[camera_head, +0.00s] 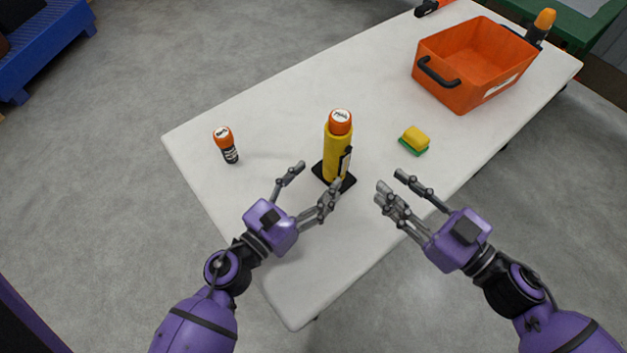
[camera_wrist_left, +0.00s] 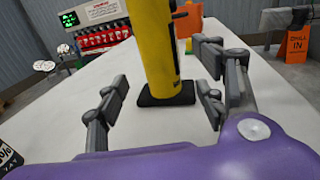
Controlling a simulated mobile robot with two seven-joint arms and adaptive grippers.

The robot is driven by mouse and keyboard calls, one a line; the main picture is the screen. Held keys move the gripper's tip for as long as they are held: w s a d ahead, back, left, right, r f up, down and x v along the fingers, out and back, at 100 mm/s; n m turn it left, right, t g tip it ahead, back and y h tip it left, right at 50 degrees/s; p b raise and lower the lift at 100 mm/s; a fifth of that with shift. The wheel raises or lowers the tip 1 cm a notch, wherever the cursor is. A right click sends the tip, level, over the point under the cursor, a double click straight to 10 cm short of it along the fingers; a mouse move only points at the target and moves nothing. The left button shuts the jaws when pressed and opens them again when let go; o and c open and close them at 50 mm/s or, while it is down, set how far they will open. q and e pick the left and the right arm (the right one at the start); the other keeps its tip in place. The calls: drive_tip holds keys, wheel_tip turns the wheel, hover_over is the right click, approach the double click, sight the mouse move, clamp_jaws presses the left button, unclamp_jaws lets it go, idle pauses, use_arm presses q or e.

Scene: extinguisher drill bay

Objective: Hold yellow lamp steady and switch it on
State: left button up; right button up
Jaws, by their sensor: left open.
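The yellow lamp (camera_head: 336,151) stands upright on a square black base (camera_head: 320,172), with an orange labelled top and a black part on its right side. My left gripper (camera_head: 318,176) is open just in front of it, with fingertips near the base. In the left wrist view the lamp (camera_wrist_left: 152,42) stands ahead between the spread fingers (camera_wrist_left: 166,92), and its top is out of frame. I cannot tell whether a finger touches it. My right gripper (camera_head: 390,180) is open and empty, to the right of the lamp.
A yellow and green sponge (camera_head: 414,140) lies right of the lamp. An orange bin (camera_head: 465,87) stands at the back right. The table between bottle and lamp is clear.

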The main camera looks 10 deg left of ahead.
sight(328, 168)
use_arm(q)
drive_tip(key=shift+x, duration=4)
drive_tip(key=c, duration=1.6)
drive_tip(key=shift+a, duration=0.1)
clamp_jaws()
use_arm(e)
clamp_jaws()
